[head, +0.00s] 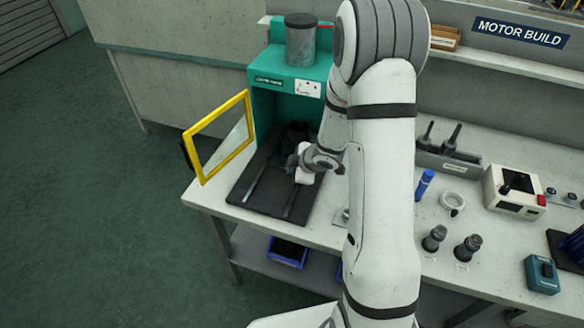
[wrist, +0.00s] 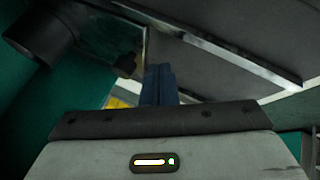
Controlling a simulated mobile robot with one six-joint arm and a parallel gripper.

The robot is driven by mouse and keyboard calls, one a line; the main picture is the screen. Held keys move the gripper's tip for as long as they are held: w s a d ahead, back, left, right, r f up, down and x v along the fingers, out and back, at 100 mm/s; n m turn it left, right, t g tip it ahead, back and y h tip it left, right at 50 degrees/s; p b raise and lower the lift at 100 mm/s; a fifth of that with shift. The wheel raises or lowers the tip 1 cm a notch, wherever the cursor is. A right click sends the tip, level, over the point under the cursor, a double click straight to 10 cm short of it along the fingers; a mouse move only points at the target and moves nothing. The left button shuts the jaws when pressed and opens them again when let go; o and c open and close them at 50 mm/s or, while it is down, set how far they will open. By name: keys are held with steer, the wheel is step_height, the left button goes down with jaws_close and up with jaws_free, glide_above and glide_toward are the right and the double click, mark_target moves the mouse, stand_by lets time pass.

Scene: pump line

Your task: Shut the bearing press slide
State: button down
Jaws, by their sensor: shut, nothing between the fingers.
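The dark slide bed (head: 262,198) with two metal rails reaches out of the press toward the bench's front edge. A dark round part sits inside the opening, partly hidden. My gripper (head: 300,166) is low over the bed at the mouth of the press. In the wrist view my fingers (wrist: 159,84) are shut and empty, near a metal rail (wrist: 245,62). I cannot tell whether they touch the slide.
A blue marker (head: 424,185), a white ring (head: 452,201) and two dark fittings (head: 434,238) stand right of my arm. A grey tool holder (head: 448,162) and a white control box (head: 513,190) are behind. Blue bins (head: 287,252) sit below. The floor at left is clear.

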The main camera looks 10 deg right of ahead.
steer(key=p+v, duration=0.3)
steer(key=v, duration=0.7)
steer(key=shift+s+a, duration=0.2)
steer(key=shift+s, duration=0.35)
steer(key=s+d+r+m+h, duration=0.2)
steer(key=d+r+m+h, duration=0.1)
steer(key=r+m, duration=0.3)
steer(key=s+d+r+m+h, duration=0.3)
steer(key=r+h, duration=0.1)
steer(key=r, duration=0.4)
steer(key=s+a+r+m+g+y, duration=0.1)
steer(key=s+a+r+m, duration=0.1)
steer(key=s, duration=0.5)
steer(key=s+a+r+m+g+y, duration=0.2)
steer(key=s+a+m, duration=0.2)
steer(key=s, duration=0.4)
steer(key=shift+s+a+r, duration=0.25)
steer(key=shift+a+r, duration=0.05)
steer(key=shift+a, duration=0.6)
